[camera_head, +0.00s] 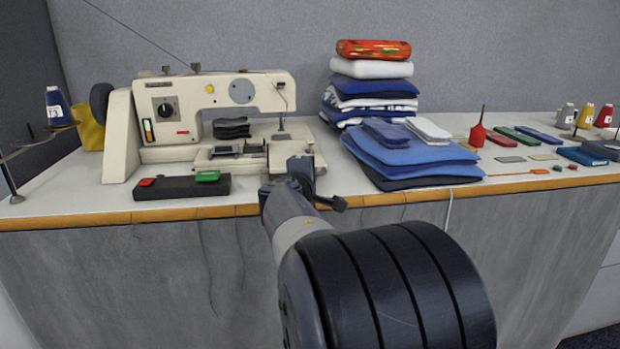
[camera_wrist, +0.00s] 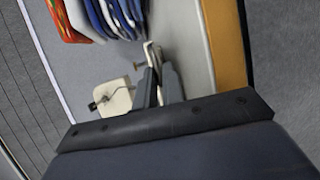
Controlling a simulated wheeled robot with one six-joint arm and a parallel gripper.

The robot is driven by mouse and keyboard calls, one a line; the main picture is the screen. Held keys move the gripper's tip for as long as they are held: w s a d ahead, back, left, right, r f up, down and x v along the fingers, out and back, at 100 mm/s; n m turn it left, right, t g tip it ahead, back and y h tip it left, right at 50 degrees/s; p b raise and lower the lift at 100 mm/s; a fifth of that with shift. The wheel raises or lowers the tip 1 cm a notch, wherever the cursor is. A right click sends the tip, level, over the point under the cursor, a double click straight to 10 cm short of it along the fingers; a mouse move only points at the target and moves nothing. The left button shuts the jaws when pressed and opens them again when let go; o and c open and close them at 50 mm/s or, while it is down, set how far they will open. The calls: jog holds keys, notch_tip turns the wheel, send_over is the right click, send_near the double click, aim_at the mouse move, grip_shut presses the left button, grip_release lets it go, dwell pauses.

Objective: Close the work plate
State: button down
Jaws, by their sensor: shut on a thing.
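The white sewing machine (camera_head: 215,95) stands on the left of the table. Its pale work plate (camera_head: 285,150) lies low at the right end of the machine, below the needle. My gripper (camera_head: 300,165) is at the plate's right front edge, partly hidden by my own wrist. In the wrist view, my gripper's dark fingers (camera_wrist: 160,80) are close together on a thin pale piece (camera_wrist: 151,52), which looks like part of the work plate. A white part of the machine (camera_wrist: 115,100) shows beside the fingers. I cannot tell how far the plate stands out.
A black box (camera_head: 180,188) with red and green buttons lies in front of the machine. Dark folded cloth (camera_head: 231,128) sits on the machine's bed. Blue folded cloths (camera_head: 410,155) and a taller stack (camera_head: 370,95) stand right of my gripper. The wooden table edge (camera_head: 420,195) runs below.

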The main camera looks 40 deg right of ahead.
jog(key=c, duration=1.5)
grip_release()
jog(key=shift+d, duration=0.1)
jog(key=p+v, duration=0.2)
jog(key=v, duration=0.8)
jog(key=shift+s+a, duration=0.2)
jog(key=shift+a, duration=0.15)
